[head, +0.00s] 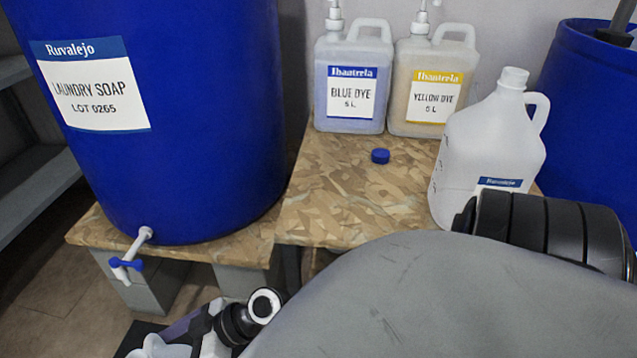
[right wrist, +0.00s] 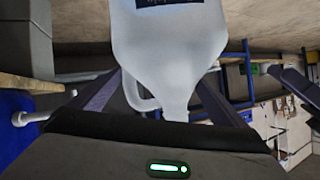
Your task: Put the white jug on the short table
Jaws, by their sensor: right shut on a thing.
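A white translucent jug (right wrist: 170,45) with a handle and a dark label is in my right gripper (right wrist: 163,92). In the right wrist view its neck and handle lie between the two fingers. A small part of this held jug (head: 157,348) shows at the bottom edge of the head view, below the drum's tap; the rest is cut off. A second white jug (head: 487,150) with a blue label stands uncapped on the wood-topped table (head: 330,215), partly behind my right arm. My left gripper is not in view.
A blue laundry soap drum (head: 190,120) with a white tap (head: 140,245) stands at left. Blue dye (head: 352,85) and yellow dye (head: 432,85) containers stand at the table's back. A blue cap (head: 380,156) lies before them. Another blue drum (head: 585,110) is at right. The table's front middle is clear.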

